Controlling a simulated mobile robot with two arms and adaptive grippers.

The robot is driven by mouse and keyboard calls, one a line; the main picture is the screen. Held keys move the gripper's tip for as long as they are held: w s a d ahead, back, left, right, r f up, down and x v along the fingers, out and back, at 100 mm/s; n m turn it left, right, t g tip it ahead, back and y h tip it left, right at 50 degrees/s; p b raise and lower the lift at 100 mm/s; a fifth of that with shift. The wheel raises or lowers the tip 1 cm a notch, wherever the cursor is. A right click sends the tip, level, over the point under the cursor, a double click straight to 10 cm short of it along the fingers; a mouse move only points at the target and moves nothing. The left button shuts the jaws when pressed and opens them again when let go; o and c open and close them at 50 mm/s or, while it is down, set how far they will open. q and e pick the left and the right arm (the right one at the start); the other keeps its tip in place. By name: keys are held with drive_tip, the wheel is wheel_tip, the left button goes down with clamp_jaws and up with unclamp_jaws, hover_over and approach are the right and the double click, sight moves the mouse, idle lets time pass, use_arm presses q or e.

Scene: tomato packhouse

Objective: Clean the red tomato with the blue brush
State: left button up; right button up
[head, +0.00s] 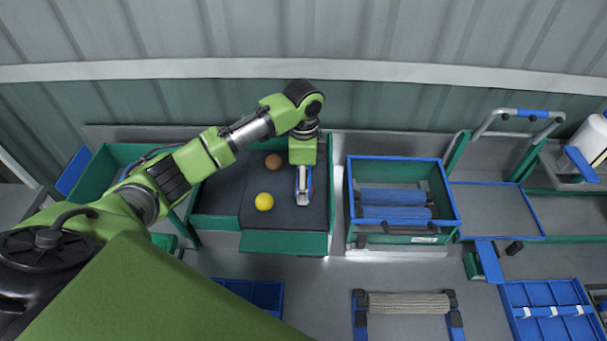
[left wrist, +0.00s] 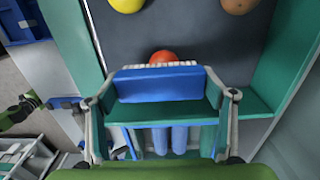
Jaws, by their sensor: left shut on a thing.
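My left gripper (head: 302,198) reaches down over the right side of the dark sorting tray (head: 230,195). In the left wrist view the gripper (left wrist: 160,95) has its two fingers at either end of the blue brush (left wrist: 158,84), shut on it. The brush's pale bristles face the red tomato (left wrist: 162,57), which lies on the dark surface, partly hidden behind them. I cannot tell whether the bristles touch it. In the head view the gripper mostly covers the brush and tomato. My right gripper is not in view.
A yellow tomato (head: 264,201) and an orange-brown one (head: 273,161) lie on the tray, left of the gripper. A blue-rimmed green crate (head: 352,180) with blue rollers (head: 395,213) stands to the right. The tray's green front edge (head: 285,243) is clear.

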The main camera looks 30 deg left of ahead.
use_arm(q)
drive_tip(key=shift+s+d+f, duration=0.1)
drive_tip(key=shift+s+f, duration=0.2)
drive_tip(key=shift+w, duration=0.1)
drive_tip(key=shift+w+a+f+b, duration=0.1)
drive_tip(key=shift+w+a, duration=0.15)
drive_tip(key=shift+w, duration=0.25)
drive_tip(key=shift+w+a+r+b, duration=0.15)
drive_tip(key=shift+w+a, duration=0.1)
drive_tip(key=shift+w, duration=0.2)
drive_tip(key=shift+w+a+f+b, duration=0.15)
drive_tip(key=shift+w+a, duration=0.1)
drive_tip(key=shift+w, duration=0.25)
drive_tip(key=shift+w+a+r, duration=0.15)
drive_tip(key=shift+w+r, duration=0.05)
drive_tip(key=shift+w, duration=0.15)
drive_tip(key=shift+w+a+f, duration=0.1)
drive_tip(key=shift+w, duration=0.05)
drive_tip(key=shift+s+d+p, duration=0.35)
drive_tip(key=shift+s, duration=0.4)
drive_tip(key=shift+s+d, duration=0.3)
drive_tip(key=shift+s, duration=0.35)
drive_tip(key=shift+s+d, duration=0.3)
drive_tip(key=shift+s, duration=0.35)
